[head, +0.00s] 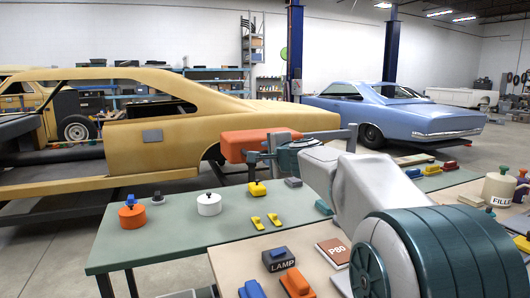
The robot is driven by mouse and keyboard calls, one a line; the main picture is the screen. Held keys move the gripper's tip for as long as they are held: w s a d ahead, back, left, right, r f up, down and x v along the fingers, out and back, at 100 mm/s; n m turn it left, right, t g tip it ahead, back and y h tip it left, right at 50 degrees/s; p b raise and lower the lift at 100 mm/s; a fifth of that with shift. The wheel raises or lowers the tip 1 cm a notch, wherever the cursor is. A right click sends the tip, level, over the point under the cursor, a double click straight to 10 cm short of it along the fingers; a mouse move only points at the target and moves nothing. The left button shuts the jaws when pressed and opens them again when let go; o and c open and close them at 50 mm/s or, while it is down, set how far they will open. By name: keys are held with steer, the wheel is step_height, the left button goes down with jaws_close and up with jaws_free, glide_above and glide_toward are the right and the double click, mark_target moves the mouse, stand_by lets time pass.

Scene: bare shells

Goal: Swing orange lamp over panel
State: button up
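The orange lamp (245,146) is a rounded orange box in the middle of the head view, above the far edge of the green bench top. A grey bar (335,135) runs right from behind it to a short upright. My gripper (278,153) is at the lamp's right end, at or very near it. Its fingertips are partly hidden, so I cannot tell whether they grip the lamp. The lamp overlaps the car's rear in view.
The green bench (180,235) holds an orange pot (132,216), a white pot (209,204) and yellow clips (265,221). A block marked LAMP (283,265) and a P80 pack (335,252) lie nearer. A filler tin (499,190) stands right. Floor separates bench and car.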

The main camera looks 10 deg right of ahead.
steer(key=shift+w+a+f, duration=0.15)
steer(key=shift+w, duration=0.55)
steer(key=shift+c, duration=0.2)
jaws_close()
steer(key=shift+s, duration=0.15)
